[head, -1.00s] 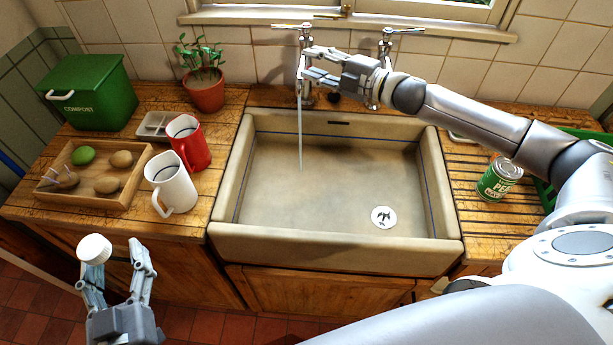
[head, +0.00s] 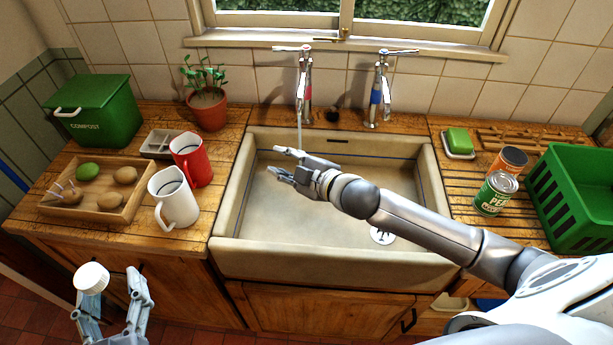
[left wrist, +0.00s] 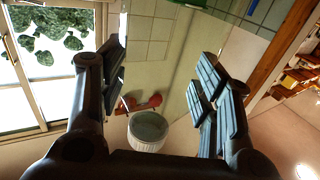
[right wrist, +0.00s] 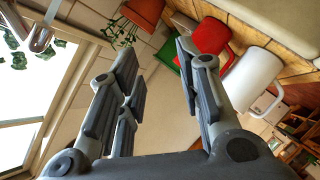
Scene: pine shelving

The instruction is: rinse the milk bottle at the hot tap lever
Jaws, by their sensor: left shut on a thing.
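The hot tap (head: 305,88), with a red band, stands behind the sink's left side; its lever (head: 291,48) is on top. My left gripper (head: 112,283) is at the lower left, in front of the counter, shut on the milk bottle. Only its white ribbed cap (head: 91,277) shows clearly; the body is hard to make out. A round ribbed top (left wrist: 148,130) shows between the fingers in the left wrist view. My right gripper (head: 283,164) is open and empty over the sink (head: 335,265), near the stream.
The blue-banded tap (head: 377,92) stands to the right. Left counter: white jug (head: 174,203), red mug (head: 195,165), wooden tray (head: 105,217), compost bin (head: 95,115), potted plant (head: 209,112). Right counter: green can (head: 494,195), orange can (head: 513,158), soap (head: 459,139), green crate (head: 580,195).

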